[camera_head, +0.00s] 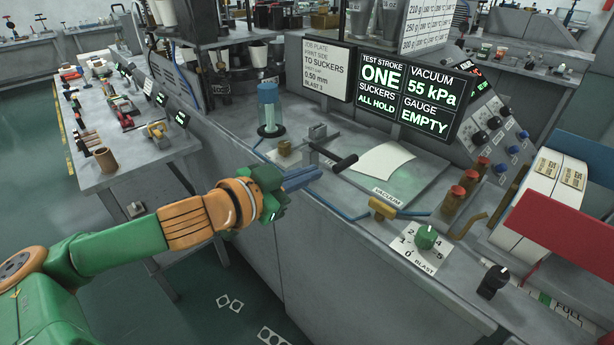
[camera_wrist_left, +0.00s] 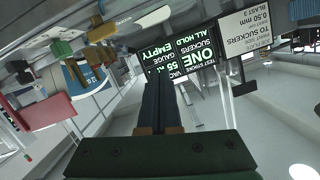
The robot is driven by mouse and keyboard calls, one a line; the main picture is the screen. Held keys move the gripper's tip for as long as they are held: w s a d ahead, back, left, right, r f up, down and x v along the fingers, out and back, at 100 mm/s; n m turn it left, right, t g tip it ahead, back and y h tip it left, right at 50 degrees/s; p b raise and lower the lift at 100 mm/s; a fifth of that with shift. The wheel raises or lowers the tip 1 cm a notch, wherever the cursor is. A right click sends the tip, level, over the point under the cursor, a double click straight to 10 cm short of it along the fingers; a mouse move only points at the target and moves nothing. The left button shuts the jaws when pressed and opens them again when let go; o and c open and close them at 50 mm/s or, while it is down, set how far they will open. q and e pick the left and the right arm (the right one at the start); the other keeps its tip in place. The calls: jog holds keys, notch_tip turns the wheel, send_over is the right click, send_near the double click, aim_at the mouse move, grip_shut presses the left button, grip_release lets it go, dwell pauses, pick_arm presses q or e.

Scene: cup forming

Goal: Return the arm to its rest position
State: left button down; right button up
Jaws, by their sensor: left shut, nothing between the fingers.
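My left arm comes in from the left in the head view, green and orange. Its gripper (camera_head: 302,179) is shut and empty, with the dark blue fingers pressed together at the machine's front edge, left of the black-handled lever (camera_head: 344,163). In the left wrist view the shut fingers (camera_wrist_left: 160,95) point toward the lit display. My right gripper is not in view.
The machine top (camera_head: 225,128) holds a blue-capped cylinder (camera_head: 268,105), a vacuum plate with a white sheet (camera_head: 381,161), a green blast knob (camera_head: 425,237) and red-topped buttons (camera_head: 455,193). The display (camera_head: 409,90) reads 55 kPa and EMPTY. A side bench (camera_head: 110,177) stands at left.

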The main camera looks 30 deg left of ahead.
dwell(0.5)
pick_arm(q)
jog(key=w+a+f+n+g+y, duration=0.1)
jog(key=w+a+f+n+y, duration=0.15)
jog(key=a+f, duration=0.7)
jog(key=w+a+f+n+g+y, duration=0.1)
jog(key=a+f+n+g+y, duration=0.3)
jog(key=f, duration=1)
jog(key=s+a+f+g, duration=0.1)
jog(key=s+f, duration=0.3)
jog(key=f, duration=0.4)
jog(key=s+f, duration=0.5)
jog(key=f, duration=0.3)
jog(key=s+d+f+m+g, duration=0.1)
jog(key=s+d+f+g, duration=0.1)
jog(key=s+d+f, duration=0.3)
jog(key=s+d+f+g+h, duration=0.1)
jog(key=s+d+f+g, duration=0.2)
jog(key=s, duration=1.1)
jog(key=s+d+f+m+g+h, duration=0.1)
jog(key=s+d+f+g, duration=0.1)
jog(key=s+d+f, duration=0.5)
jog(key=s+f, duration=0.2)
jog(key=s, duration=0.1)
jog(key=shift+s+d+f+m+g, duration=0.15)
jog(key=shift+d+f+m+g, duration=0.05)
jog(key=shift+m+g, duration=0.2)
